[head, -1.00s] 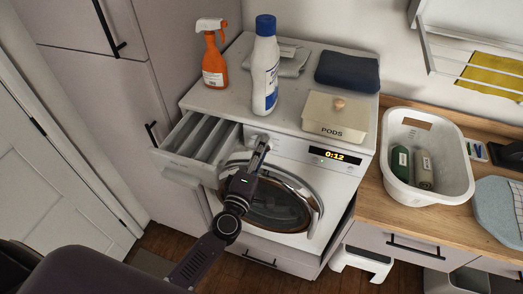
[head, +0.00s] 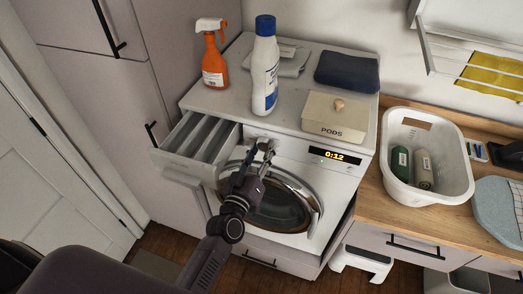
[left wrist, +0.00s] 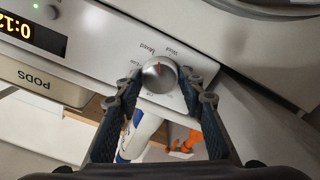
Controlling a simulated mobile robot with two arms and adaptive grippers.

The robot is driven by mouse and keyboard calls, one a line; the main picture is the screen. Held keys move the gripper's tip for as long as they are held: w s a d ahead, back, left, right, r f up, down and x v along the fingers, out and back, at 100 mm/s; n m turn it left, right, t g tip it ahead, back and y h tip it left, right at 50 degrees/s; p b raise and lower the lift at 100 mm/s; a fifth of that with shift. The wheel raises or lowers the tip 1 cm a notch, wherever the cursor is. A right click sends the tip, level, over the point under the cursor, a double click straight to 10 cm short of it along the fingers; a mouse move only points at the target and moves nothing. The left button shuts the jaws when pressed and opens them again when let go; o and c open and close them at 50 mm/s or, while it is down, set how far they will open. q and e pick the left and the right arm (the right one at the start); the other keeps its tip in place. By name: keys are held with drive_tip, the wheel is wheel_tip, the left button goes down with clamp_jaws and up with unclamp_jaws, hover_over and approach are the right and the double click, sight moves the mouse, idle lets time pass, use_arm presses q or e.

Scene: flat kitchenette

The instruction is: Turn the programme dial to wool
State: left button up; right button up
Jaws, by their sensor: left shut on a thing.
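The programme dial (left wrist: 158,76) is a round silver knob on the washing machine's white panel. Its red mark points up in the left wrist view, roughly between the upside-down words Mixed and Wool. My left gripper (left wrist: 160,78) has one finger on each side of the knob and is shut on it. In the head view the left gripper (head: 266,147) reaches the panel of the washing machine (head: 328,176) between the open drawer and the display, and mostly hides the dial. My right gripper is not in view.
The open detergent drawer (head: 182,172) juts out left of the gripper. A display (head: 328,154) reads 0:12. An orange spray bottle (head: 213,70), a white bottle (head: 264,75) and a PODS box (head: 325,122) stand on top. A white basket (head: 455,190) is at the right.

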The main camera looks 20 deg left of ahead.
use_arm(q)
drive_tip(key=m, duration=0.4)
drive_tip(key=shift+f+m, duration=0.15)
drive_tip(key=shift+m, duration=0.75)
drive_tip(key=o, duration=1.2)
drive_tip(key=shift+c, duration=0.2)
drive_tip(key=s, duration=1.2)
drive_tip(key=shift+a, duration=0.2)
